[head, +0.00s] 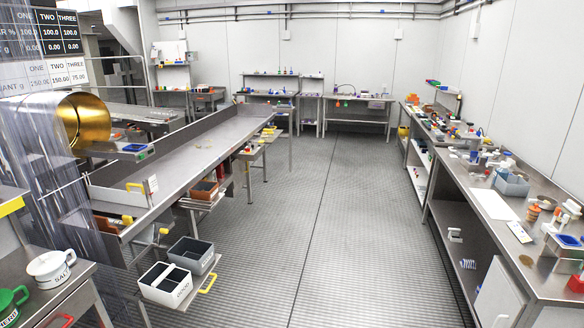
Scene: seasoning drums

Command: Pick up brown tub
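A brown open tub (205,189) sits on a low pull-out shelf under the long steel table at left centre. Neither of my grippers shows in the head view, so nothing is seen near the tub.
A white tub (164,285) and a grey tub (193,255) stand on a low shelf with yellow handles. The long steel table (190,148) runs along the left. A cluttered bench (520,265) lines the right. The grated floor (320,220) between is clear.

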